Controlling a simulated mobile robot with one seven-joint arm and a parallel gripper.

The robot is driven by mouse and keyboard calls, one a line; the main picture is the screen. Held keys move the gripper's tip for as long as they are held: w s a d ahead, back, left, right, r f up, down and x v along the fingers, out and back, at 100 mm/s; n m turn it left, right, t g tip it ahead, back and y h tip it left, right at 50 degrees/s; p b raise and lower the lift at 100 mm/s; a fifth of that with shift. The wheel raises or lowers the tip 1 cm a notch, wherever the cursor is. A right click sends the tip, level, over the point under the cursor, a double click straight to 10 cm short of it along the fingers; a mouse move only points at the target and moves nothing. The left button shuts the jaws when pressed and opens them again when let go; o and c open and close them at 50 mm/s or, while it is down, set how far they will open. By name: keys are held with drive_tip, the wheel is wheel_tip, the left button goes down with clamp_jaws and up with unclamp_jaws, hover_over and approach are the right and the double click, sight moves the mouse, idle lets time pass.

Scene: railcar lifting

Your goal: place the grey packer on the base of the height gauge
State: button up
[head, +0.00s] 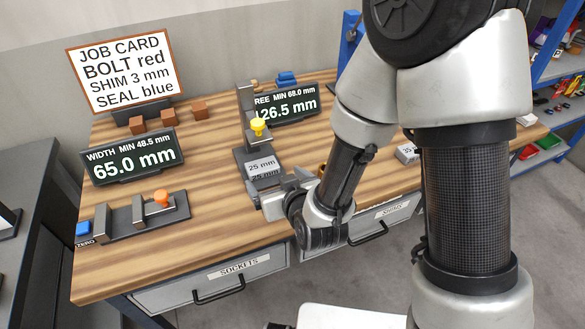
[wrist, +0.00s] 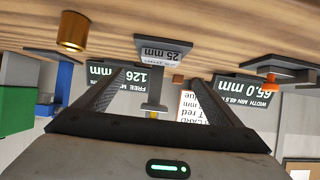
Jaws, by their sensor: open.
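The grey packer (head: 262,167), marked 25 mm, sits on the dark base (head: 240,154) of the height gauge (head: 243,105), at the front of its column and below the yellow knob (head: 258,126). My gripper (head: 284,192) is open and empty, just in front of the packer at the right. In the wrist view, which is upside down, the two fingers (wrist: 157,80) are spread apart and the packer (wrist: 163,50) shows beyond them, with no finger on it. Whether the packer lies fully flat on the base is hard to tell.
The height display (head: 286,106) reads 126.5 mm behind the gauge. A width gauge (head: 140,212) with an orange knob stands at the left, its display (head: 132,162) reading 65.0 mm. A brass cylinder (wrist: 73,31) stands near my gripper. The front middle of the bench is clear.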

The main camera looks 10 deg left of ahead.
drive_tip(key=d+r+m+g+h, duration=0.2)
drive_tip(key=d+r+m+h, duration=0.15)
drive_tip(key=d+r, duration=1)
drive_tip(key=s+d+r+m+g+h, duration=0.1)
drive_tip(key=s+d+r, duration=0.3)
drive_tip(key=s+d, duration=0.2)
drive_tip(key=s+d+r+m+g+h, duration=0.1)
drive_tip(key=s+d+r+m+h, duration=0.1)
drive_tip(key=s+d+r, duration=0.2)
drive_tip(key=s+d, duration=0.3)
drive_tip(key=s, duration=0.3)
drive_tip(key=shift+g, duration=0.4)
